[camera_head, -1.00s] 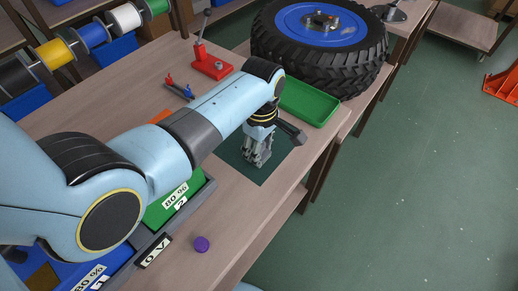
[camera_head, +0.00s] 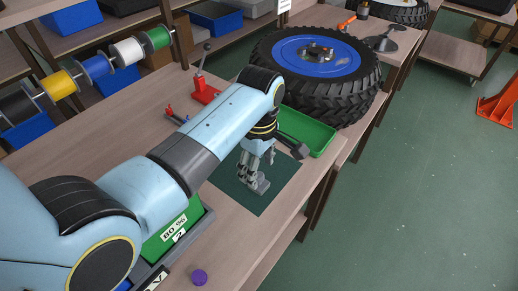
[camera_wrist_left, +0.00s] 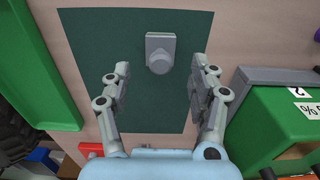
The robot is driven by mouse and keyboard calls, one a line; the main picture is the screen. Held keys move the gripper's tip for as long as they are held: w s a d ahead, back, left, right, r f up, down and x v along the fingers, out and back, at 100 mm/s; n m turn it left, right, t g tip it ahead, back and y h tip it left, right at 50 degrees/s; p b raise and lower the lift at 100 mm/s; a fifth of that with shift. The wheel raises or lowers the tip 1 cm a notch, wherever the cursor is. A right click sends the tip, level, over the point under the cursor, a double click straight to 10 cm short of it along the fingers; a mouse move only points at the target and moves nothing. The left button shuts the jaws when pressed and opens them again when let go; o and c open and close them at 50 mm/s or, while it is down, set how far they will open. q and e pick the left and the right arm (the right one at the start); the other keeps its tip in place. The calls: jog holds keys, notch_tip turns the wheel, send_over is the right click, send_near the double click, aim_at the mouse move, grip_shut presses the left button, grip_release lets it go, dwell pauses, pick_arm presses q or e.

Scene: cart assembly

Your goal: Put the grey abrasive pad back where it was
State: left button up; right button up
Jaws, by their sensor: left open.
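A grey block with a rounded top part, which looks like the grey abrasive pad (camera_wrist_left: 159,52), lies on the dark green mat (camera_wrist_left: 100,50). In the head view the pad (camera_head: 262,187) shows low at my left gripper's fingertips, on the mat (camera_head: 258,206). My left gripper (camera_head: 254,174) points down over the mat. In the left wrist view the gripper (camera_wrist_left: 160,85) is open, its fingers apart, with the pad beyond and between the fingertips and nothing gripped. My right gripper is not in view.
A green tray (camera_head: 312,133) lies beyond the mat, beside a big tyre with a blue rim (camera_head: 315,50). A red lever tool (camera_head: 205,90) stands behind my arm. A green bin (camera_head: 165,238) and a purple cap (camera_head: 199,277) are nearer.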

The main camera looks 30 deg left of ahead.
pick_arm(q)
notch_tip(320, 180, up, 6)
jog(key=shift+r, duration=0.25)
dwell(0.5)
